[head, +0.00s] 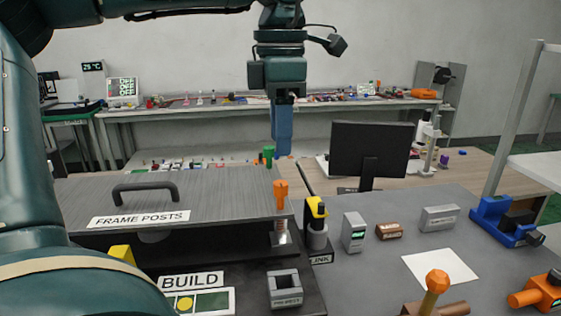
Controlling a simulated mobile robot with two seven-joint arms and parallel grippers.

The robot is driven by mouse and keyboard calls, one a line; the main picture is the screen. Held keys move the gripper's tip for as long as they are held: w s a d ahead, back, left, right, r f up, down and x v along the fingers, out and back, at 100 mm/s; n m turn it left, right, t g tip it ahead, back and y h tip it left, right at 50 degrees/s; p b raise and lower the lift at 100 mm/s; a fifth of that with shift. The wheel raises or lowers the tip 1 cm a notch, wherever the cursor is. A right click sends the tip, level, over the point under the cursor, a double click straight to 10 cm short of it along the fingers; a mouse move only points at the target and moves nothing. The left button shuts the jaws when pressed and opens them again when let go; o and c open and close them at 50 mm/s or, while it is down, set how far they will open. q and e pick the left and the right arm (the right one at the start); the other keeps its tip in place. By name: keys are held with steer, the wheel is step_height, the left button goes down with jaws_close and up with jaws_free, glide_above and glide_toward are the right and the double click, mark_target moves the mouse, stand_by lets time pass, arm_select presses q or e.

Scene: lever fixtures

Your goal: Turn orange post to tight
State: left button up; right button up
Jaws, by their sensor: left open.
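The orange post (281,192) stands upright at the right end of the grey board labelled FRAME POSTS (215,193). A green post (268,154) stands behind it near the board's far edge. My left gripper (283,153) hangs above and behind the orange post, pointing down with its blue fingers. It is open, apart from the post, and seems to hold nothing. The fingers overlap in this view, so the gap between them is hidden. My right gripper does not show.
A black-and-yellow lever fixture (316,212) stands just right of the post. A dark handle (146,192) arches over the board. A monitor (369,152), small boxes and a blue vise (505,220) stand further right. An orange-knobbed lever (436,282) is in front.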

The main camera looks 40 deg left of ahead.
arm_select(q)
step_height(320, 180, up, 4)
steer(key=shift+f, duration=0.1)
stand_by(0.7)
